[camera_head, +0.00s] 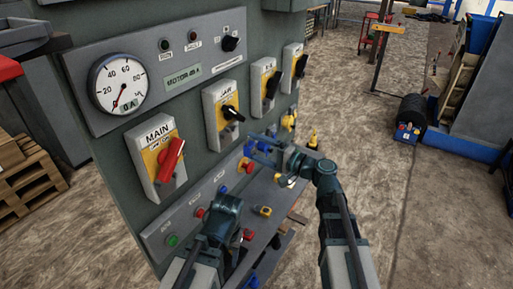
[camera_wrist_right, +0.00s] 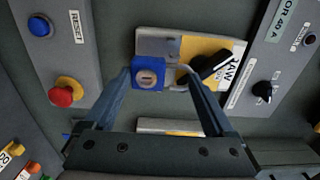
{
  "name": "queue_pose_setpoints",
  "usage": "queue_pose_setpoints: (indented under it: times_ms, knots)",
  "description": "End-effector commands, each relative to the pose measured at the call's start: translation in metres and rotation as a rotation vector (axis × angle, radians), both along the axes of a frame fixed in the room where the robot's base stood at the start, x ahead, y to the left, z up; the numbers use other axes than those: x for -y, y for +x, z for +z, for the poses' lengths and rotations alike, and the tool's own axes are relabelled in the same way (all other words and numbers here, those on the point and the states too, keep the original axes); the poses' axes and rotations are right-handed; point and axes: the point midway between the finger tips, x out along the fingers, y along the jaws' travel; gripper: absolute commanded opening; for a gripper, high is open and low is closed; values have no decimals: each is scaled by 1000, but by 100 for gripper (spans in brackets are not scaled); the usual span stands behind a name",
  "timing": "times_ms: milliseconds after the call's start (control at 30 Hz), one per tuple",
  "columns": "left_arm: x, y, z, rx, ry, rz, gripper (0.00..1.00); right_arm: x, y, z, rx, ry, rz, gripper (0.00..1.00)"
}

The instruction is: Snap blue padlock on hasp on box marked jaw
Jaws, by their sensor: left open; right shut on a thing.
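The blue padlock (camera_wrist_right: 148,74) is between the fingers of my right gripper (camera_wrist_right: 157,76), its round lock face toward the right wrist camera. Its silver shackle, to the right in that view, lies beside the JAW box's metal hasp plate (camera_wrist_right: 172,46) and black handle (camera_wrist_right: 205,66); I cannot tell whether it passes through the hasp. In the head view the JAW box (camera_head: 222,115) is grey and yellow on the panel, with my right gripper (camera_head: 262,147) just below and right of it. My left gripper (camera_head: 231,240) is open, low by the panel, its fingers largely hidden.
A MAIN box (camera_head: 158,158) with a red handle is left of the JAW box, and two more boxes are to its right. Buttons (camera_head: 198,212) line the lower panel. A shelf below holds a yellow item (camera_head: 262,211) and a red one (camera_head: 248,234).

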Motion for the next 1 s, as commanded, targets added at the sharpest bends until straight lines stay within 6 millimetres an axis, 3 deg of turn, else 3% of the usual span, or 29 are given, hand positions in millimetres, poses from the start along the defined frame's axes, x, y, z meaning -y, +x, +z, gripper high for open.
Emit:
queue_pose_setpoints:
  times_ms: [167, 600, 1000]
  knots:
    - [0, 0, -1, 0, 0, 0, 55, -1, 1, 0, 2, 4, -5, 30]
    - [0, 0, -1, 0, 0, 0, 55, -31, 24, 0, 1, 3, -4, 30]
    - [0, 0, -1, 0, 0, 0, 55, -46, 33, 0, 1, 3, -5, 30]
